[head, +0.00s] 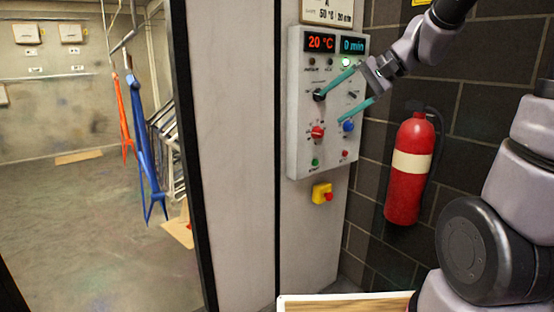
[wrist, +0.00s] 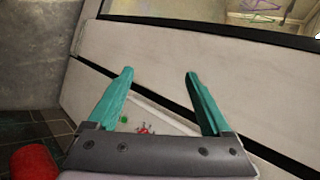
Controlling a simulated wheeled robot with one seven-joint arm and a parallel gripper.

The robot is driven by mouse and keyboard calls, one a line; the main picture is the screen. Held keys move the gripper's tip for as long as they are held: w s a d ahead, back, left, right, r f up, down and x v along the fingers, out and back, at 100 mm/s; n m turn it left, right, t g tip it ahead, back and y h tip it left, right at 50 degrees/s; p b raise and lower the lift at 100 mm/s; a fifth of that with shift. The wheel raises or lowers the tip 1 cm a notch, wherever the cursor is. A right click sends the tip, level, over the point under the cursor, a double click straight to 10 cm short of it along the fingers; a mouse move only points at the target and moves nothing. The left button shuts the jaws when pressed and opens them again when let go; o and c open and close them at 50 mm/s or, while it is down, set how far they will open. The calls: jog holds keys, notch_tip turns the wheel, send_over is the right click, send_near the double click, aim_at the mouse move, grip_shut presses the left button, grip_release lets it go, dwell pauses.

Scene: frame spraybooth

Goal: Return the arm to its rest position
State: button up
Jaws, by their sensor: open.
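My gripper (head: 341,105) is open, with its two teal fingers apart in front of the grey control panel (head: 303,150). In the head view the upper finger overlaps the black knob (head: 319,96), and the lower finger ends near the red knob (head: 317,132) and blue knob (head: 348,126). I cannot tell whether either finger touches the panel. In the wrist view the fingers (wrist: 158,100) are spread with nothing held between them. Part of the panel (wrist: 150,112) shows between them. My arm reaches in from the upper right of the head view.
A red fire extinguisher (head: 408,190) hangs on the dark block wall right of the panel. A yellow box with a red button (head: 322,194) is below the panel. At left, an opening shows a booth with hanging blue (head: 140,110) and orange (head: 120,105) frames.

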jog(key=s+d+r+t+h, duration=0.1)
jog(key=s+d+h, duration=0.2)
jog(key=s+d, duration=0.2)
jog(key=s+d+n+t+h, duration=0.1)
jog(key=s+d+h, duration=0.3)
jog(key=s, duration=0.5)
jog(key=shift+d+r+t+h, duration=0.3)
jog(key=shift+d+r+t, duration=0.1)
jog(key=shift+t, duration=0.2)
dwell(0.5)
